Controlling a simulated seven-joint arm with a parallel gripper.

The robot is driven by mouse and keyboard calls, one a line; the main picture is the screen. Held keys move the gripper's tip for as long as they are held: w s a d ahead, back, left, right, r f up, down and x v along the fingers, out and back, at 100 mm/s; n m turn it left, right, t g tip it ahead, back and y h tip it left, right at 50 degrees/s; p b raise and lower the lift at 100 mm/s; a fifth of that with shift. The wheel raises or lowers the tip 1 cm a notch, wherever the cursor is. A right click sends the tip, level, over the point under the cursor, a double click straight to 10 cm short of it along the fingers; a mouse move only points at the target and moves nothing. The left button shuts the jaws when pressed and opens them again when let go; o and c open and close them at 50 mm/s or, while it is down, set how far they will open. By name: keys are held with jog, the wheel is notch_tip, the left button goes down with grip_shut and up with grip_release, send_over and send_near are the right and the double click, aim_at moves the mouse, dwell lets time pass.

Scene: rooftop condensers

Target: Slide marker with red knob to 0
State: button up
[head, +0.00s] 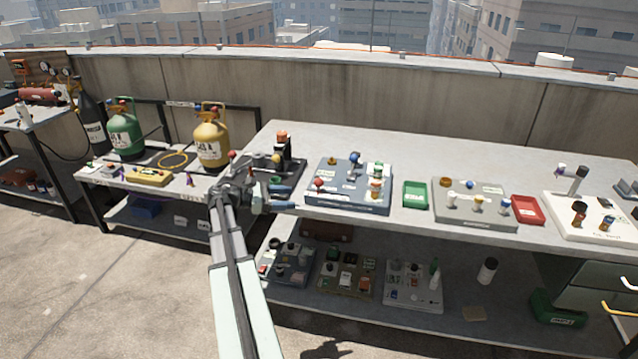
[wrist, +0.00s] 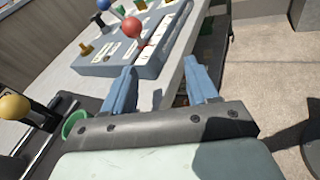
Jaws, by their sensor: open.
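A blue-grey panel (head: 345,203) stands near the front edge of the long table. It carries a red round knob (head: 319,184) at its front left. In the wrist view the red knob (wrist: 131,27) stands over the panel (wrist: 122,68), beside a strip of white labels (wrist: 158,35). The numbers on the strip are too small to read, so the marker's setting cannot be told. My gripper (head: 291,197) has two blue fingers and is open and empty. It is left of the panel, apart from the red knob. In the wrist view the gripper (wrist: 160,72) points towards the panel's edge.
A dark device with a yellow ball knob (wrist: 14,107) is close beside my gripper. A green tray (head: 415,195), a grey panel (head: 475,217) and a red tray (head: 528,210) stand to the right. The table's front edge is close. Open floor (head: 130,290) lies left.

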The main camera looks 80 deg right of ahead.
aim_at(319, 182)
jog(key=s+d+h, duration=0.1)
jog(key=s+d, duration=0.1)
jog(key=s, duration=0.1)
jog(key=s+d+r+n, duration=0.1)
jog(key=s+d, duration=0.2)
jog(key=s+d+r+g+h, duration=0.1)
jog(key=s+d, duration=0.2)
jog(key=shift+s+d+h, duration=0.15)
jog(key=shift+d+h, duration=0.1)
jog(key=shift+h, duration=0.05)
dwell(0.4)
jog(key=shift+c, duration=0.4)
grip_shut()
